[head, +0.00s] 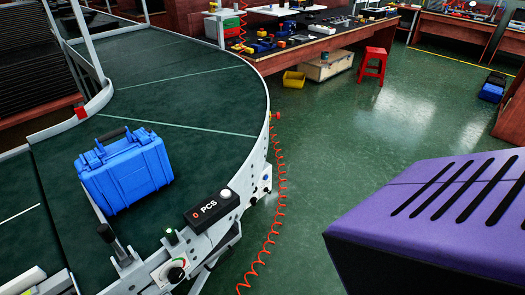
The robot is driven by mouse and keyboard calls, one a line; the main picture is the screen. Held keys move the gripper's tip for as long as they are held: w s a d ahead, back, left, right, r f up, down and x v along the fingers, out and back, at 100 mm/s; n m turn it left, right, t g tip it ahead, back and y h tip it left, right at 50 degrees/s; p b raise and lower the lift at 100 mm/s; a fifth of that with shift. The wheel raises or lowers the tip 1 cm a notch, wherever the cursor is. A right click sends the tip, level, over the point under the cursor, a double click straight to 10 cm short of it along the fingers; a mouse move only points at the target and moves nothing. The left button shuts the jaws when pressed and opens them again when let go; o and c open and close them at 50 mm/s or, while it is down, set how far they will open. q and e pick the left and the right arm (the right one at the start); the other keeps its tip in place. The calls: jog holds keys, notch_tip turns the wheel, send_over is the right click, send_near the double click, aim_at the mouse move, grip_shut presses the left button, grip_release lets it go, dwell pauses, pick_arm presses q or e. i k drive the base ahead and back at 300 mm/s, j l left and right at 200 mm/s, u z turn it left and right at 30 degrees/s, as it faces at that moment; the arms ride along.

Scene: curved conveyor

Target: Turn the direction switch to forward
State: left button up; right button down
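The curved conveyor (205,85) has a dark green belt and a pale metal side rail. Its near control panel (160,262) carries a round knob (176,273) with a coloured scale and a small round button (171,237). A lever with a black handle (106,233) stands left of the panel. A small side plate (265,178) with round controls sits further along the rail. I cannot tell which control is the direction switch, or its setting. Neither of my grippers is in view.
A blue case (125,172) stands on the belt. A black counter box reading "0 PCS" (207,209) is on the rail. A coiled red hose (278,190) hangs beside the conveyor. A red stool (372,63) and yellow bin (293,79) stand behind; the green floor (360,120) between is open.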

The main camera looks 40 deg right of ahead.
aim_at(254, 201)
jog(key=k+l+z, duration=0.3)
jog(key=k+z, duration=0.15)
jog(key=k+l+z, duration=0.45)
jog(key=i+l+u, duration=0.1)
jog(key=i+l, duration=0.15)
jog(key=i+l+u, duration=0.2)
jog(key=i+l, duration=0.2)
jog(key=l, duration=0.25)
jog(key=i+l+u, duration=0.1)
jog(key=i+l, duration=0.15)
jog(key=i+l+u, duration=0.15)
jog(key=l, duration=0.25)
jog(key=i+l+u, duration=0.1)
jog(key=l, duration=0.25)
jog(key=i+l+u, duration=0.1)
jog(key=i+l, duration=0.15)
jog(key=l, duration=0.1)
